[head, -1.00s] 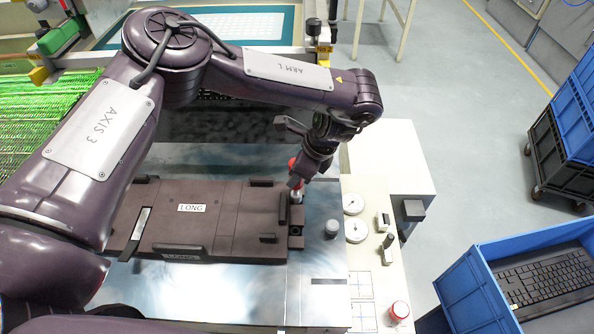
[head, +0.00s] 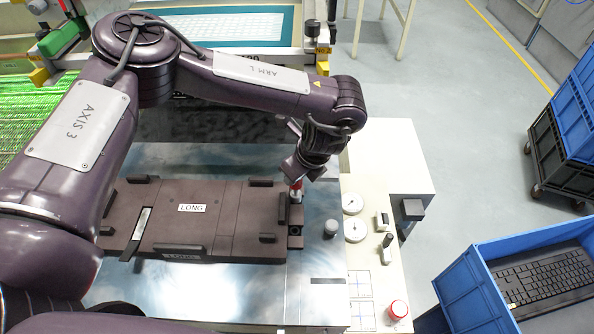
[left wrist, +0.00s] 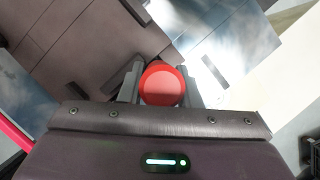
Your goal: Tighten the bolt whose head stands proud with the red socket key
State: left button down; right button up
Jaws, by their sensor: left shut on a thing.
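The red socket key (head: 296,185) stands about upright at the right end of the dark plate marked LONG (head: 210,228). My left gripper (head: 299,174) is shut on its top from above. In the left wrist view the key's round red end (left wrist: 161,85) sits between the two grey fingers. The key's lower end is at the plate's right edge; whether it sits on a bolt is hidden. A small dark round spot, perhaps a bolt or hole (head: 295,229), shows on the plate's end tab in front of the key. My right gripper is not in view.
A grey knob (head: 331,228) stands just right of the plate. Beyond it, a pale panel carries round dials (head: 353,203), switches and a red button (head: 398,310). A blue crate (head: 464,297) with a keyboard is at lower right.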

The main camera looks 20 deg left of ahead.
pick_arm(q)
notch_tip(320, 180, up, 7)
jog(key=p, duration=0.4)
jog(key=shift+f+p, duration=0.1)
jog(key=shift+p, duration=0.3)
jog(key=shift+f, duration=0.1)
